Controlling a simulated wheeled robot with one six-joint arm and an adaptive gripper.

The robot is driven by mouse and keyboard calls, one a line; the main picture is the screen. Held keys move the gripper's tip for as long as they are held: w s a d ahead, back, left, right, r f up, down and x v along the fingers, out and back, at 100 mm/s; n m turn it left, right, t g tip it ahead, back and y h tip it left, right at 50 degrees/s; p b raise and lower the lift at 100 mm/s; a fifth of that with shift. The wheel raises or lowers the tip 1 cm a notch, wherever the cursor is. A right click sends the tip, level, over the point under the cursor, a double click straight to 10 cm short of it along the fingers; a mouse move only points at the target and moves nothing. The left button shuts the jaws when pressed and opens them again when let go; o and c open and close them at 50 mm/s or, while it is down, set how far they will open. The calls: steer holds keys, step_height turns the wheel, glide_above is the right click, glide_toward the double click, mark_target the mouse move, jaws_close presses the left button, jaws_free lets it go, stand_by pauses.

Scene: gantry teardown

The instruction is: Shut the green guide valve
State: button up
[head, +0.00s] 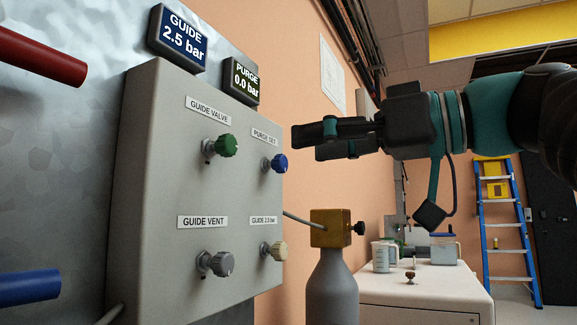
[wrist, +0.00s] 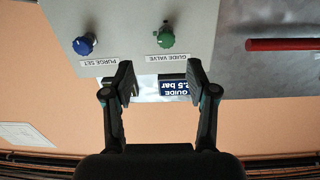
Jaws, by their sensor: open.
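The green guide valve knob (head: 226,146) is on the upper left of the grey panel's front, under its GUIDE VALVE label. It also shows in the wrist view (wrist: 166,38), which sees the panel upside down, above and between my fingertips. My gripper (head: 312,140) is in the air to the right of the panel, level with the upper knobs and apart from them. In the wrist view my gripper (wrist: 160,78) has its two fingers apart with nothing between them. The GUIDE display (head: 181,43) reads 2.5 bar.
A blue PURGE SET knob (head: 281,163) is right of the green one. Below are a grey GUIDE VENT knob (head: 222,263) and a beige knob (head: 278,250). The PURGE display (head: 243,81) reads 0.0 bar. A grey bottle with a brass block (head: 328,229) stands right of the panel.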

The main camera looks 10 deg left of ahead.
mark_target(232, 142)
steer(key=shift+n+y, duration=0.3)
steer(key=shift+n, duration=0.2)
steer(key=shift+s+r+p+x, duration=0.1)
steer(key=shift+r+p+x, duration=0.15)
steer(key=shift+x, duration=2.05)
steer(key=shift+s+r+p+x, duration=0.15)
steer(key=shift+p+x, duration=0.15)
steer(key=shift+x, duration=2.05)
steer(key=shift+s+r+p+x, duration=0.15)
steer(key=shift+p+x, duration=0.15)
steer(key=shift+x, duration=2)
steer(key=shift+a, duration=0.1)
jaws_close()
